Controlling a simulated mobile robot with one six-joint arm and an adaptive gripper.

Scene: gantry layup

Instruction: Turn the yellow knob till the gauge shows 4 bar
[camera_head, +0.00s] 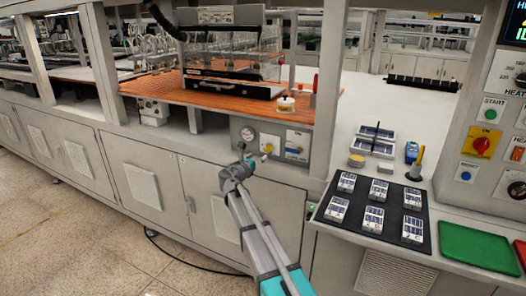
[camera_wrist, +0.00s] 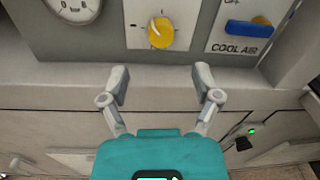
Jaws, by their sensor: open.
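The yellow knob (camera_wrist: 161,32) sits on a white plate at the top centre of the wrist view, with marks around it. In the head view the knob (camera_head: 268,148) shows small on the grey panel, just beyond my gripper. The round gauge (camera_wrist: 74,8) is at the upper left of the wrist view, cut off by the frame edge; its needle reading cannot be made out. The gauge (camera_head: 247,134) is too small to read in the head view. My gripper (camera_wrist: 160,82) is open and empty, its fingers apart, below the knob in the picture and not touching it.
A blue lever (camera_wrist: 248,28) labelled COOL AIR is right of the knob. A ledge (camera_wrist: 160,72) runs below the panel. An orange work surface (camera_head: 225,98) with a dark machine stands above. A black mat (camera_head: 340,232) with several small packs is at the right.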

